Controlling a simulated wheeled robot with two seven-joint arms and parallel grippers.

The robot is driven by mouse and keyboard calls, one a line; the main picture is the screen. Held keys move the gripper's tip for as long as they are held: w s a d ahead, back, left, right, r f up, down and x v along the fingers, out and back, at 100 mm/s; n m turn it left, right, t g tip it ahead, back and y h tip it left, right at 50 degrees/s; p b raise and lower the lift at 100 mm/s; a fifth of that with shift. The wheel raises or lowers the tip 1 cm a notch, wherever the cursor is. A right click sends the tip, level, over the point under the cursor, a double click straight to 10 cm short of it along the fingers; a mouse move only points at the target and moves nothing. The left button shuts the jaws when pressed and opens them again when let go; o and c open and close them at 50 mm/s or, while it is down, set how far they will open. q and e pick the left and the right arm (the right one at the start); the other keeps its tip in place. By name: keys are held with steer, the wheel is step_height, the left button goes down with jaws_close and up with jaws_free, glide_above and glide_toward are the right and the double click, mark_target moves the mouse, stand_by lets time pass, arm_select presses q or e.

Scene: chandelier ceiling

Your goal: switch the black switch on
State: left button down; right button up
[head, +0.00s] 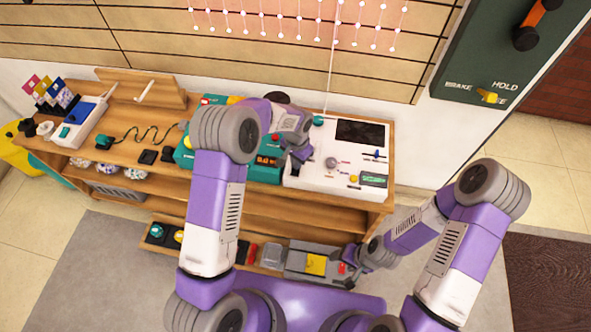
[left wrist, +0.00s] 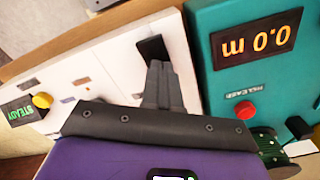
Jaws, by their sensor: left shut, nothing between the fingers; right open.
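The black switch (left wrist: 152,48) is a dark rectangular piece near the edge of the white console, in the left wrist view. The white console (head: 310,175) stands at the right end of the wooden bench in the head view. My right gripper (head: 350,256) is open, low by the bench's lower shelf.
A teal box (left wrist: 235,75) reading 0.0 m, with a red button (left wrist: 245,110), stands close beside the console. The console also carries a yellow button (left wrist: 42,100) and a STEADY display (left wrist: 18,111). A grey device (head: 300,262) lies on the lower shelf near my right gripper.

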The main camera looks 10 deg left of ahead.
arm_select(q)
steer(key=shift+r, duration=0.15)
step_height(320, 180, up, 7)
steer(key=p, duration=0.5)
stand_by(0.6)
